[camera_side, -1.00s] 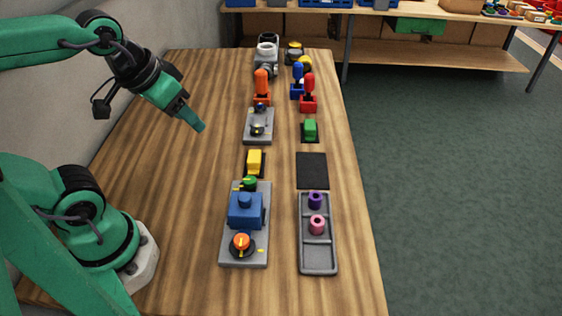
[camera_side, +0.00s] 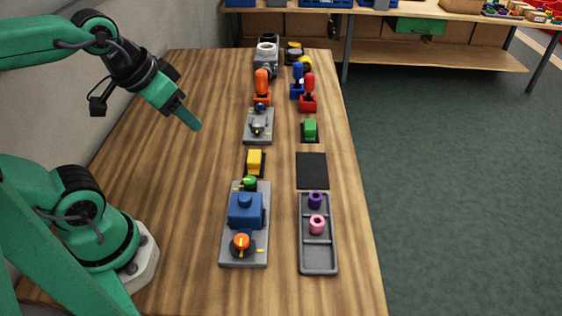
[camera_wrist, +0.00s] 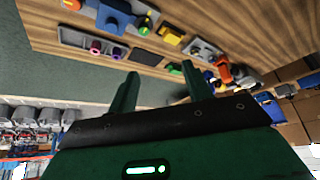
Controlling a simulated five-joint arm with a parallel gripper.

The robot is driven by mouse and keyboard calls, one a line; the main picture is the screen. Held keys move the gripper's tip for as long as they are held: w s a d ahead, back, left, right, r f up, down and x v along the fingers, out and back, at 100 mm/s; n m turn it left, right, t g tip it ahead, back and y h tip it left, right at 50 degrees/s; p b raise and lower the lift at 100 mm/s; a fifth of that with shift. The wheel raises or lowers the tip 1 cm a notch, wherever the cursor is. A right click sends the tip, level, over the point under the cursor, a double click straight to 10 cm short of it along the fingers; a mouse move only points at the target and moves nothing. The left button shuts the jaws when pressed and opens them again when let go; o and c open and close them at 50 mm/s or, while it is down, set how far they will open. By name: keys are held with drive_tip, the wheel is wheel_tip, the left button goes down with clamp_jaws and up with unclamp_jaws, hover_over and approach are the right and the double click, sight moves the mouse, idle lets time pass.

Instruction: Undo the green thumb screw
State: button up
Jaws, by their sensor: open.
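The green thumb screw (camera_side: 250,183) stands at the far end of a grey plate (camera_side: 229,257), behind a blue block (camera_side: 245,210). An orange knob (camera_side: 241,241) with a yellow mark is at the plate's near end. The screw also shows small near the top of the wrist view (camera_wrist: 145,27). My gripper (camera_side: 196,125) hangs in the air, up and to the left of the screw in the side view, well apart from it. In the wrist view its two fingers (camera_wrist: 158,86) are spread with nothing between them.
A grey tray (camera_side: 319,261) holding purple and pink rings stands right of the plate. A black pad (camera_side: 312,170) lies behind the tray. A yellow block (camera_side: 254,161) sits just behind the screw. Farther back stand another grey plate (camera_side: 259,131) and handled tools.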

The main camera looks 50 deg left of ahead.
drive_tip(key=shift+w, duration=0.1)
idle(0.4)
drive_tip(key=m+g, duration=0.6)
drive_tip(key=m, duration=2.4)
hover_over(249, 180)
drive_tip(key=shift+w+f, duration=0.1)
drive_tip(key=shift+f, duration=6.3)
drive_tip(key=shift+f, duration=0.1)
drive_tip(key=shift+f, duration=3.8)
